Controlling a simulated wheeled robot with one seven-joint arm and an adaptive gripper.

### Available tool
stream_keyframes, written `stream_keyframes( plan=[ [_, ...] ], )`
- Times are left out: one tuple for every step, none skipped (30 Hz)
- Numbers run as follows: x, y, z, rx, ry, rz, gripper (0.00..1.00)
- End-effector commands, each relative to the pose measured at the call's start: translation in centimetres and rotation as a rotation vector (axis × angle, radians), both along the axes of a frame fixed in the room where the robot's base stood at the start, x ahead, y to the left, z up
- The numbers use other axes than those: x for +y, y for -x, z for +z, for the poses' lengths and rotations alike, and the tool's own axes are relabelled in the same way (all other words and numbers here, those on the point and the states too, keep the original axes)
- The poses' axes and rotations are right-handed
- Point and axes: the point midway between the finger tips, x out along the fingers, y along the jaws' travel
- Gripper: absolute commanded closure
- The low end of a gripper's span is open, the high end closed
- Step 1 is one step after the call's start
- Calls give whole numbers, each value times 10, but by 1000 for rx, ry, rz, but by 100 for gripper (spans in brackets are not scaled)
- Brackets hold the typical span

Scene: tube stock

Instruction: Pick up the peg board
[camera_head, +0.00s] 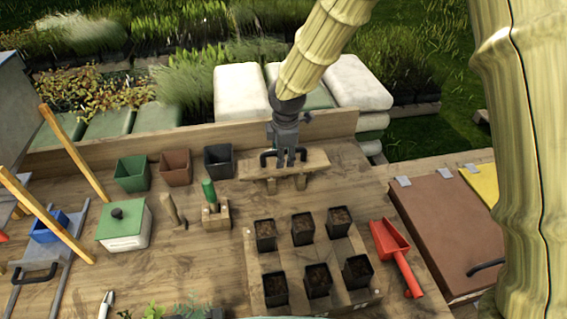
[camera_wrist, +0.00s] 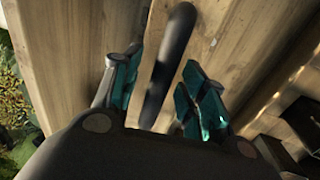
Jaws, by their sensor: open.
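The peg board (camera_head: 314,164) is a light wooden board with a black bar handle on top and short wooden pegs under it. It stands on the bench near the back rail. My gripper (camera_head: 285,157) is over its middle, pointing down at the handle. In the wrist view the black handle (camera_wrist: 172,60) runs between the two teal-padded fingers of my gripper (camera_wrist: 160,78), which are apart. A gap shows between the handle and each finger. The board's wood (camera_wrist: 205,35) lies below. My gripper hides part of the handle in the head view.
The wooden back rail (camera_head: 200,142) runs close behind the board. A black pot (camera_head: 218,160) stands to the left, and a wooden block with a green-handled tool (camera_head: 210,192) nearer. A tray of several soil pots (camera_head: 254,265) and a red scoop (camera_head: 392,245) are in front.

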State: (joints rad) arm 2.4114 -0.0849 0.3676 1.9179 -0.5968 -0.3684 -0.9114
Motion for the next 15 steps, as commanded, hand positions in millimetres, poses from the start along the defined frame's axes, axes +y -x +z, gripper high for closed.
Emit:
stream_keyframes(
  plan=[
    [0, 0, 0, 0, 0, 0, 57],
    [0, 0, -1, 0, 0, 0, 57],
    [0, 0, -1, 0, 0, 0, 57],
    [0, 0, -2, 0, 0, 0, 57],
    [0, 0, -2, 0, 0, 0, 57],
    [0, 0, -2, 0, 0, 0, 57],
    [0, 0, -2, 0, 0, 0, 57],
    [0, 0, -2, 0, 0, 0, 57],
    [0, 0, -2, 0, 0, 0, 57],
    [0, 0, -2, 0, 0, 0, 57],
    [0, 0, -2, 0, 0, 0, 57],
    [0, 0, -2, 0, 0, 0, 57],
    [0, 0, -2, 0, 0, 0, 57],
    [0, 0, -2, 0, 0, 0, 61],
    [0, 0, -2, 0, 0, 0, 68]
  ],
)
